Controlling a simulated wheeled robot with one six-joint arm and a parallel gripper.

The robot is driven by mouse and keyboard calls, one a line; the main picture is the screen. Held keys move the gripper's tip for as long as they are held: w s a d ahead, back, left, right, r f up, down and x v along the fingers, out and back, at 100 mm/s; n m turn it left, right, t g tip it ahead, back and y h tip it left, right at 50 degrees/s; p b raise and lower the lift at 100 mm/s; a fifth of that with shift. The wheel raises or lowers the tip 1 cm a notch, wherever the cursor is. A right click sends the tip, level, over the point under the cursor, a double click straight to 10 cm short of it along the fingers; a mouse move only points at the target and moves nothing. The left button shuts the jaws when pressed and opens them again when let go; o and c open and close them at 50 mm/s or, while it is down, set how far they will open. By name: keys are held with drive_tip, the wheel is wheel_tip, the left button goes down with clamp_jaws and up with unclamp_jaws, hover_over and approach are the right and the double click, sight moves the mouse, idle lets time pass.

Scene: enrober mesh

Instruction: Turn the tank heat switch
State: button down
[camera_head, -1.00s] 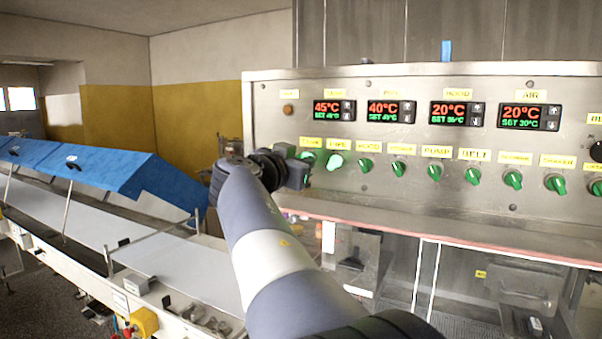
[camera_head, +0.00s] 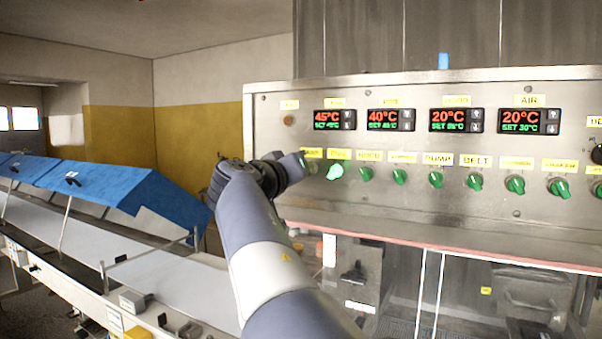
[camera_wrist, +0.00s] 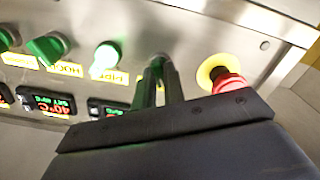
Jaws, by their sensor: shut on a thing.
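The control panel (camera_head: 400,200) carries a row of green rotary switches under yellow labels. The tank heat switch (camera_head: 312,166) is the leftmost in the row, mostly hidden by my gripper (camera_head: 302,163). In the wrist view, my gripper (camera_wrist: 161,80) has its two dark fingers close together, one on each side of this switch at the panel face. They are shut on it. The switch's angle is hidden. The pipe switch (camera_head: 335,171) just to its right is lit pale green; it also shows in the wrist view (camera_wrist: 107,56).
A red stop button with a yellow collar (camera_wrist: 226,82) sits close beside my fingers in the wrist view. The hood switch (camera_head: 365,174) and several others run to the right. Temperature displays (camera_head: 334,120) are above. A conveyor with blue covers (camera_head: 120,190) stands at the left.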

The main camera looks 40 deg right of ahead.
idle(0.3)
drive_tip(key=c, duration=1.5)
unclamp_jaws()
drive_tip(key=shift+a, duration=0.1)
drive_tip(key=b+v, duration=0.3)
drive_tip(key=v, duration=0.7)
drive_tip(key=shift+s+a+b, duration=0.2)
drive_tip(key=shift+a+b, duration=0.05)
drive_tip(key=shift+b, duration=0.1)
drive_tip(key=shift+d, duration=0.1)
